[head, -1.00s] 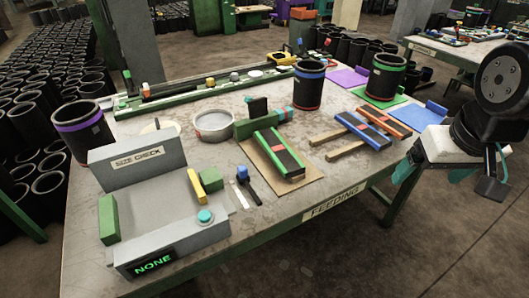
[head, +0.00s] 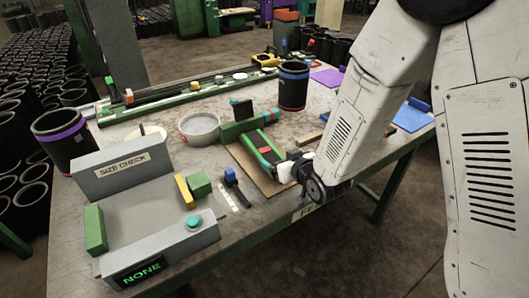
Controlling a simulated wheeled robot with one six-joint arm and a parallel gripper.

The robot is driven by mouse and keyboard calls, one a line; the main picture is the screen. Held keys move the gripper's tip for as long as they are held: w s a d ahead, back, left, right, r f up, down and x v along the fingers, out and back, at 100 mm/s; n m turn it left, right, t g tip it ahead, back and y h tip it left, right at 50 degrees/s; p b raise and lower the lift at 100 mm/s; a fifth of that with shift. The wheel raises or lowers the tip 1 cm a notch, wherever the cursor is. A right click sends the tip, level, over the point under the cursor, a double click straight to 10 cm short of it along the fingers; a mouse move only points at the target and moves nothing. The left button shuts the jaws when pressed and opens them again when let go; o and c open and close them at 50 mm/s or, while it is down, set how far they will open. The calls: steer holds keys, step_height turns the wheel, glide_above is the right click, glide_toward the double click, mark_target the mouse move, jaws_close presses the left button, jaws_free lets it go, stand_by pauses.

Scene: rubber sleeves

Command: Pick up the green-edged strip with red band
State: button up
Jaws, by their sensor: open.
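The green-edged strip with a red band (head: 256,144) is dark along its middle. It lies on a brown board (head: 243,166) near the middle of the table in the head view. My gripper (head: 287,172) is low over the near right end of the strip, at the board's right side. It is open, with its white and black wrist beside the strip's end. My arm and wrist hide the near end of the strip and part of the board. I cannot tell whether the fingers touch the strip.
A green bar (head: 236,130) stands just behind the strip. The grey size check station (head: 150,235) reads NONE at the left, with a blue-topped tool (head: 231,176) between. A grey bowl (head: 199,128) and blue-banded sleeve (head: 294,86) stand farther back. My arm hides the table's right part.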

mark_target(268, 153)
steer(key=x, duration=0.7)
steer(key=shift+a+f, duration=0.2)
steer(key=shift+a, duration=0.2)
steer(key=c, duration=1.1)
